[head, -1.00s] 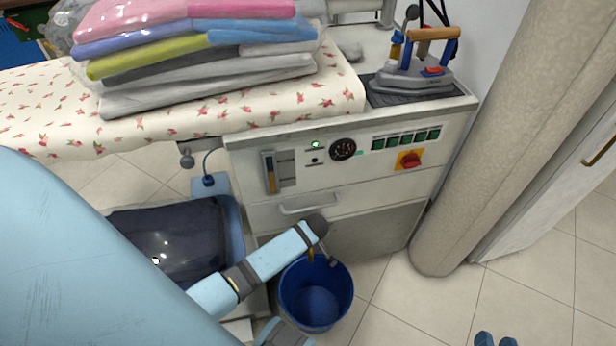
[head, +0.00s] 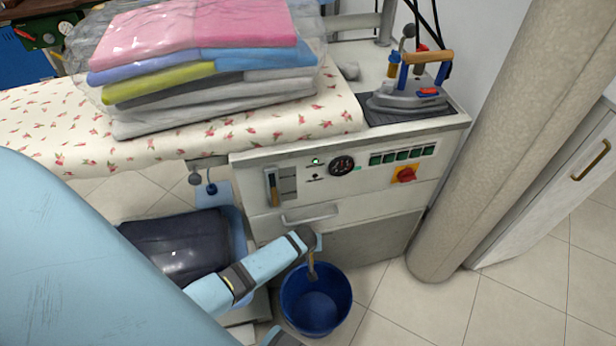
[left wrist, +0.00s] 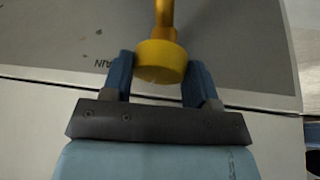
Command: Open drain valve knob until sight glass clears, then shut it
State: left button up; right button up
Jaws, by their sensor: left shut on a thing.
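The yellow drain valve knob (left wrist: 160,62) sits between the two blue fingers of my left gripper (left wrist: 161,80) in the left wrist view, which are shut on it. A brass stem runs up from the knob in that view. In the head view my left gripper (head: 312,243) is at the lower front of the white ironing cabinet (head: 350,205), and the knob is hidden by it. A brass spout (head: 311,268) shows below. The sight glass (head: 273,187) is a narrow upright tube on the cabinet's left front, with brownish-amber content visible. My right gripper is out of view.
A blue bucket (head: 316,300) stands on the floor under the spout. A drawer handle (head: 308,217) is just above my gripper. An iron (head: 415,90) and folded laundry (head: 200,75) are on top. A beige column (head: 490,140) stands right; floor between is clear.

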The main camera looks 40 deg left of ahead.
pick_arm(q)
jog(key=shift+w+r+m+p, duration=0.1)
jog(key=shift+m+p, duration=0.25)
jog(key=shift+m, duration=0.25)
jog(key=o, duration=0.8)
jog(key=shift+o, duration=0.6)
jog(key=shift+a, duration=0.1)
